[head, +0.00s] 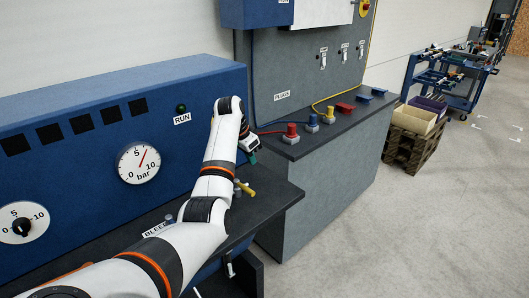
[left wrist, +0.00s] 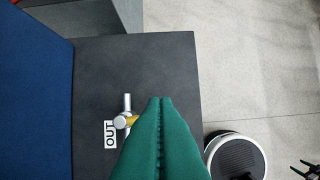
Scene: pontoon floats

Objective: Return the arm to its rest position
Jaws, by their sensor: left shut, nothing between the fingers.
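My left arm reaches in from the bottom left of the head view, over the front of the blue panel bench. Its gripper (head: 253,158) has green fingers and hangs above the dark worktop. In the left wrist view the green fingers (left wrist: 160,101) are pressed together with nothing between them. Just left of their tips is a metal valve with a yellow lever (left wrist: 131,121), beside an OUT label (left wrist: 110,134). The fingers look apart from it, but the height gap is hard to judge. A small dark green pronged shape at the lower right edge may be my right gripper.
The blue panel (head: 85,125) with a bar gauge (head: 138,163) stands close left of the arm. A grey bench with red, blue and yellow plugs (head: 292,133) is beyond it. A pallet with bins (head: 412,122) and a blue cart stand farther right. Floor at right is clear.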

